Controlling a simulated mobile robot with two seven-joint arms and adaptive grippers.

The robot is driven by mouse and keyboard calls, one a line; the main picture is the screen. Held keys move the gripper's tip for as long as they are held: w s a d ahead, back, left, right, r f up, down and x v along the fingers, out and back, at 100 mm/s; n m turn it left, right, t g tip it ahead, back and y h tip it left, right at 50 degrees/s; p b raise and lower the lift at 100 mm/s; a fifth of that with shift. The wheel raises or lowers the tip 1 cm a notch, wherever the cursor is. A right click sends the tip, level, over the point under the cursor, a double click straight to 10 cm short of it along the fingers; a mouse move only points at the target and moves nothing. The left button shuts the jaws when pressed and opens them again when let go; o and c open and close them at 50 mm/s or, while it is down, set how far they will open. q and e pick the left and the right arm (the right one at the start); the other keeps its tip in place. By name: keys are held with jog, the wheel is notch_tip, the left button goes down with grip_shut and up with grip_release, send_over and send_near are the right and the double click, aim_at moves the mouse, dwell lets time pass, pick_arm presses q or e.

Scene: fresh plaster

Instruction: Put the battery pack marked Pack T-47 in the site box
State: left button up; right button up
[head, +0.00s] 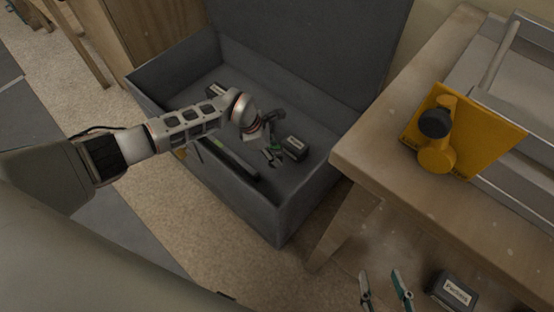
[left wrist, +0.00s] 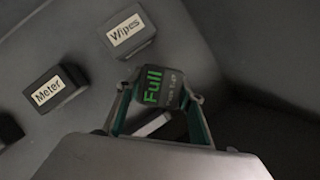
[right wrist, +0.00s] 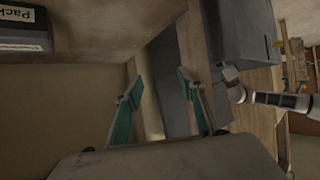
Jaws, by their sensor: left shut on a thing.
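The large grey open box (head: 281,210), with its lid raised at the back, appears to be the site box. My left gripper (head: 270,153) reaches down inside it. In the left wrist view the gripper (left wrist: 160,100) is shut on a dark battery pack (left wrist: 172,90) with green "Full" lettering. Smaller dim lettering beside it seems to read Pack T-47. The pack is tilted in that view, and I cannot tell whether it touches the box floor. My right gripper (head: 384,284) is open and empty, low beside the table; its spread fingers show in the right wrist view (right wrist: 155,90).
Inside the box lie dark blocks labelled Wipes (left wrist: 131,33) and Meter (left wrist: 56,88). A dark container with a partly legible "Pack..." label (head: 453,290) sits at lower right. A wooden table (head: 400,150) beside the box bears a yellow object (head: 480,130).

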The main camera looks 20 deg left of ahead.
pick_arm(q)
jog(key=shift+w+f, duration=0.1)
jog(key=shift+f, duration=0.05)
jog(key=f, duration=0.1)
jog(key=f+b, duration=0.1)
jog(key=f, duration=0.3)
jog(key=shift+s+b, duration=0.25)
jog(key=shift+b, duration=0.15)
jog(key=shift+w+f, duration=0.2)
jog(key=shift+f, duration=0.2)
jog(key=shift+c, duration=0.6)
jog(key=shift+r, duration=0.2)
jog(key=shift+f, duration=0.2)
jog(key=o, duration=1.5)
pick_arm(e)
jog(key=shift+w+a+r+m, duration=0.4)
jog(key=shift+a+r, duration=0.3)
jog(key=shift+a, duration=0.1)
